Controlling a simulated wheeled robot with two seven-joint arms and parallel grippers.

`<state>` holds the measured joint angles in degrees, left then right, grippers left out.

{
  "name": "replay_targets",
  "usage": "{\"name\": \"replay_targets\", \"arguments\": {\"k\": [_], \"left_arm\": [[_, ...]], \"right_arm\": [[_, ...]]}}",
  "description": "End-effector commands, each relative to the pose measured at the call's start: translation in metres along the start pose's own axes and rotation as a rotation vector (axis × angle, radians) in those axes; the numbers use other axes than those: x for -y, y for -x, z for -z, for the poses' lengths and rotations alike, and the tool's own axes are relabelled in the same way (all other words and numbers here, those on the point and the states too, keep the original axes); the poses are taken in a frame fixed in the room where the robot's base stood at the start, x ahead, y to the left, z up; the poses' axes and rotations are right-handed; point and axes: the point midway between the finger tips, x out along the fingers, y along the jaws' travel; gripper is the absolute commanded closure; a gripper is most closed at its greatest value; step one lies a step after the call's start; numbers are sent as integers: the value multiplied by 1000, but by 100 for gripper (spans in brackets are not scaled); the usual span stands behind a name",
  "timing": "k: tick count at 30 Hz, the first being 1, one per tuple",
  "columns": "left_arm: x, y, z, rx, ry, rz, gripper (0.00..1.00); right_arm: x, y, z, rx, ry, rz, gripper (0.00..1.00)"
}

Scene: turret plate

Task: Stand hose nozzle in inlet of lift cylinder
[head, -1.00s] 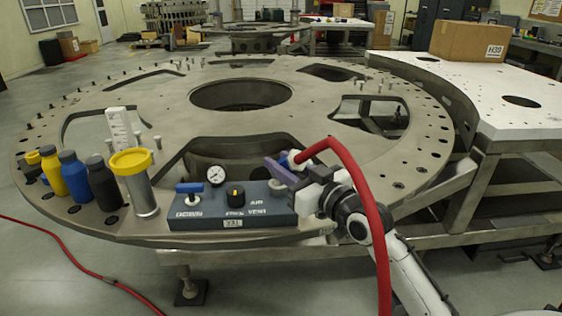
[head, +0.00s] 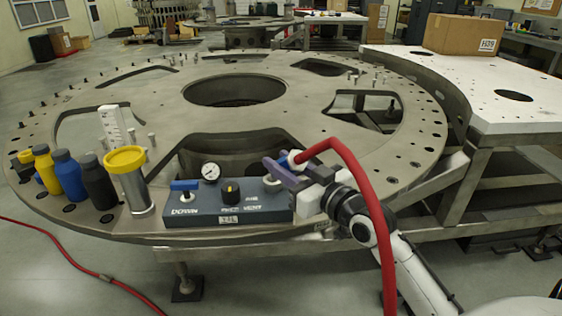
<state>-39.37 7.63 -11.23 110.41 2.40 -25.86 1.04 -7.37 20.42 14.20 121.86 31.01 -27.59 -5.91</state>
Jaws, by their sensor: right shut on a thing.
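The lift cylinder looks to be the upright grey metal cylinder (head: 134,192) with a yellow collar (head: 125,159), standing at the plate's front left. The hose nozzle (head: 294,158), with blue and white parts, is on the end of a red hose (head: 351,160). My right gripper (head: 280,168), with purple fingers, is shut on the nozzle, well right of the cylinder and just above the right end of the control box. The fingers partly hide the nozzle, and its tip is not clear. My left gripper is not in view.
The blue-grey control box (head: 240,213), with a gauge (head: 210,171) and knobs, stands between gripper and cylinder. Dark, blue and yellow bottles (head: 97,182) stand left of the cylinder. A white scale block (head: 112,125) stands behind it. The round plate (head: 150,90) has large cutouts.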

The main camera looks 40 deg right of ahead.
Motion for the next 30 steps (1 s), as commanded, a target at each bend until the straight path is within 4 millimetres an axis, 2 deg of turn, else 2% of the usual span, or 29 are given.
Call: {"name": "replay_targets", "arguments": {"k": [30], "left_arm": [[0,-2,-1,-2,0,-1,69]], "right_arm": [[0,0,-4,-3,1,0,100]]}}
